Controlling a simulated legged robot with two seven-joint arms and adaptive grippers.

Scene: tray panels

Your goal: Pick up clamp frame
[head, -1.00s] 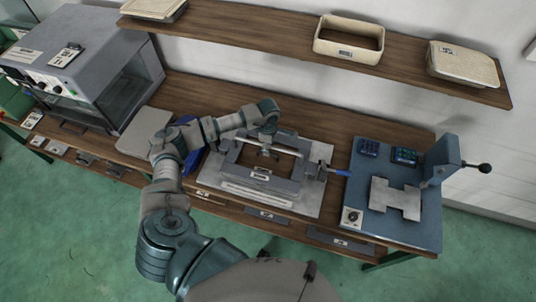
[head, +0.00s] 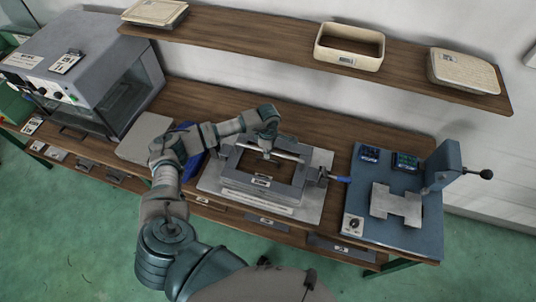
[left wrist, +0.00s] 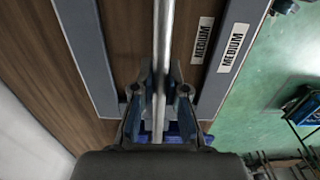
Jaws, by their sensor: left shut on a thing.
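The clamp frame (head: 262,182) is a dark grey rectangular frame with a silver bar across it and a blue-handled lever at its right. It is over a light grey plate (head: 311,206) on the bench; I cannot tell whether it touches the plate. My left gripper (head: 268,151) comes down onto the frame's back part and is shut on the silver bar. In the left wrist view the bar (left wrist: 161,40) runs between my fingertips (left wrist: 160,92), with a grey rail labelled MEDIUM (left wrist: 228,55) to the right. My right gripper is not in view.
A blue press station (head: 400,228) with a lever stands to the right on the wooden bench (head: 215,95). A grey cabinet (head: 80,55) stands at the left, near a flat grey panel (head: 145,137). A shelf (head: 250,40) with containers runs above the back of the bench.

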